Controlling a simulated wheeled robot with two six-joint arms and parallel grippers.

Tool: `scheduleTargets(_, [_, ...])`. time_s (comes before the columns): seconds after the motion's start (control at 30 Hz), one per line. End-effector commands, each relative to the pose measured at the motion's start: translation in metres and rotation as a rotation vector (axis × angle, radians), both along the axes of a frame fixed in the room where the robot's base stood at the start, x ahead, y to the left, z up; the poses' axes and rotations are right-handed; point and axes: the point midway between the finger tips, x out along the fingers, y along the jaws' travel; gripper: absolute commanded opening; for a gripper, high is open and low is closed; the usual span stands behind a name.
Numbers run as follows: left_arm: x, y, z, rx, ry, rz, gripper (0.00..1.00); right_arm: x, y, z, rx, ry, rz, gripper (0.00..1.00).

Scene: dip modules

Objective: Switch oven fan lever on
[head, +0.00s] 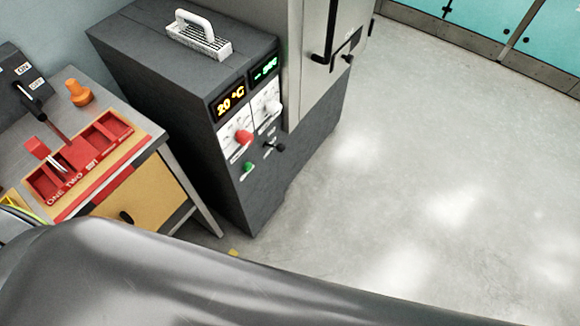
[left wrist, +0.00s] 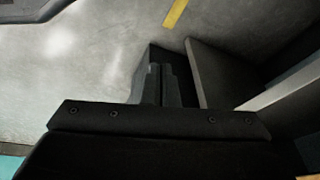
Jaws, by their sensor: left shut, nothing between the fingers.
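The dark grey oven cabinet (head: 160,80) stands left of centre in the head view. Its front carries a small black lever (head: 275,147), beside a green button (head: 247,167) and below a red knob (head: 243,137) and a white knob (head: 272,106). I cannot read the lever's label or tell its setting. My left gripper (left wrist: 163,84) shows in the left wrist view, shut and empty, with pale floor beyond it. No lever is visible in that view. My left gripper is not visible in the head view, and my right gripper is in neither view.
A workbench (head: 186,190) with red compartments (head: 110,128), an orange knob (head: 78,93) and an ON/OFF lever box (head: 22,82) stands left of the oven. A grey panel (left wrist: 216,80) is close right of my left gripper. Floor (head: 430,150) to the right is clear.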

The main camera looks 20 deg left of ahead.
Motion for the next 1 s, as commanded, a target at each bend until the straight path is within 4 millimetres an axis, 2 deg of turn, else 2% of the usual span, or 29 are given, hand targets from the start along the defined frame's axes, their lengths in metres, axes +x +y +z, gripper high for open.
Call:
scheduleTargets(0.03, [0.016, 0.0, -0.003, -0.001, -0.031, -0.008, 0.0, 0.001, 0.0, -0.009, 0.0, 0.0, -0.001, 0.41])
scheduleTargets(0.23, [0.081, -0.005, 0.012, -0.007, -0.166, -0.058, 0.0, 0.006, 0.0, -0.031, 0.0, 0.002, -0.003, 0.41])
scheduleTargets(0.47, [0.163, -0.017, 0.054, -0.014, -0.369, -0.146, 0.0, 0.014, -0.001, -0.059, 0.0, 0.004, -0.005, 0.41])
scheduleTargets(0.7, [0.227, -0.035, 0.117, -0.012, -0.59, -0.252, 0.0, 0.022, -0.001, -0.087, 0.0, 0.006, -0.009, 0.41])
scheduleTargets(0.83, [0.25, -0.046, 0.158, -0.006, -0.715, -0.317, 0.0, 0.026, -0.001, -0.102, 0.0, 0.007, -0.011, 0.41])
scheduleTargets(1.0, [0.267, -0.062, 0.213, 0.01, -0.874, -0.406, 0.0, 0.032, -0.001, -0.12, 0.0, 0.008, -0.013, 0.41])
